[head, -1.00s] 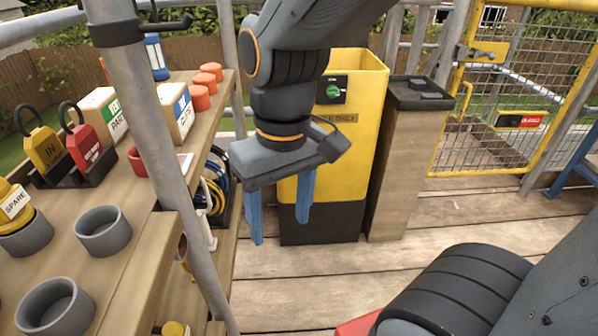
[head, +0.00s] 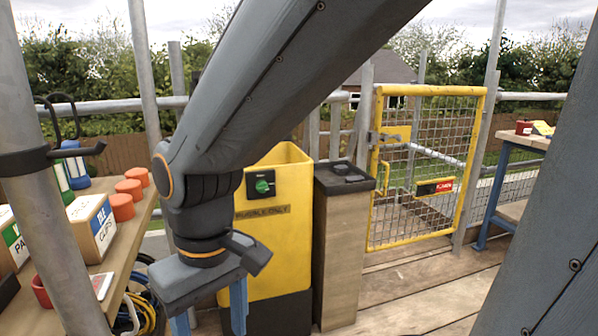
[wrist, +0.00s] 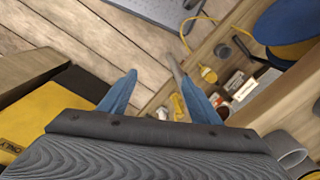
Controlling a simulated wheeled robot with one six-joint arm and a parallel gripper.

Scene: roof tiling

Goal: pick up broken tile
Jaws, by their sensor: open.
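No broken tile can be made out in either current view. My gripper (head: 210,318) hangs at the lower left of the head view, fingers pointing down, in front of the yellow rubble bin (head: 272,222). In the wrist view, my gripper (wrist: 160,98) shows two blue fingers spread apart with nothing between them. Wooden deck boards (wrist: 85,30) lie below. The bin's yellow edge also shows at the left of the wrist view (wrist: 45,125).
A wooden post-like box (head: 338,250) stands right of the bin. A yellow mesh gate (head: 425,165) is behind. A shelf with orange cups (head: 122,207) and a cardboard box (head: 92,228) is at left. A blue-legged bench (head: 492,195) stands at right. Deck near the gate is clear.

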